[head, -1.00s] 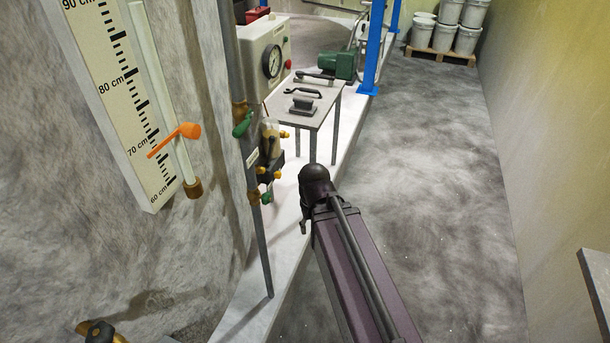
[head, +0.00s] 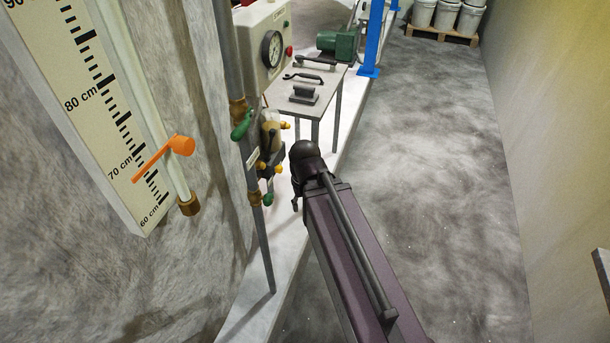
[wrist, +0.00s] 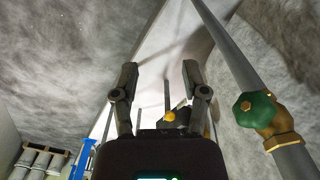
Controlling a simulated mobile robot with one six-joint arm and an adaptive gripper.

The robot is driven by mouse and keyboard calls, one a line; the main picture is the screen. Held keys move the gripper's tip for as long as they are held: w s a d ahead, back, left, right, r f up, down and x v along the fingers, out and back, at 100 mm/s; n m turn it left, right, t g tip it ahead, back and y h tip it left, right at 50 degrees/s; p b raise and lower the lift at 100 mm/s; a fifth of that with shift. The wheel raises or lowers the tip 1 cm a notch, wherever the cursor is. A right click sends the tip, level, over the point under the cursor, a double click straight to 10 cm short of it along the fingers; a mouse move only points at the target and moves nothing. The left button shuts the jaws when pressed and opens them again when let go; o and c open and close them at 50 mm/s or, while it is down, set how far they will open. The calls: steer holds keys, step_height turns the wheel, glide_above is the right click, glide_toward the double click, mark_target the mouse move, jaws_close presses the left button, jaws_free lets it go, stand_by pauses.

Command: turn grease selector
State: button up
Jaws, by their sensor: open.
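A dark valve block (head: 277,160) with yellow knobs, a pale part on top and a green knob below stands beside the grey pipe in the head view. It looks like the grease selector, but no readable label confirms this. My gripper (wrist: 159,75) is open in the wrist view, its two dark fingers apart with nothing held. A yellow knob (wrist: 169,115) shows low between the fingers, with the rest of its fitting mostly hidden behind the gripper body. In the head view my arm's end is just right of the block, with a visible gap.
A grey pipe (head: 257,220) runs beside the block and carries a green-handled brass valve (head: 241,125). A level scale with an orange pointer (head: 163,157) is at left. A small table (head: 325,88) and gauge box (head: 262,48) stand behind. Floor at right is clear.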

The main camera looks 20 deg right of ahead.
steer(key=shift+o, duration=0.4)
steer(key=shift+f, duration=0.1)
steer(key=w+a+f+n+t+y+b, duration=0.3)
steer(key=w+f+n+y+b, duration=0.3)
steer(key=w+f+y+b, duration=0.85)
steer(key=w+d+n+t+b, duration=0.5)
steer(key=w+d+t+b, duration=0.2)
steer(key=b, duration=1.1)
steer(key=w+d, duration=0.2)
steer(key=shift+w+d, duration=0.25)
steer(key=shift+d, duration=0.15)
steer(key=shift+w+a+r, duration=0.1)
steer(key=shift+a, duration=0.05)
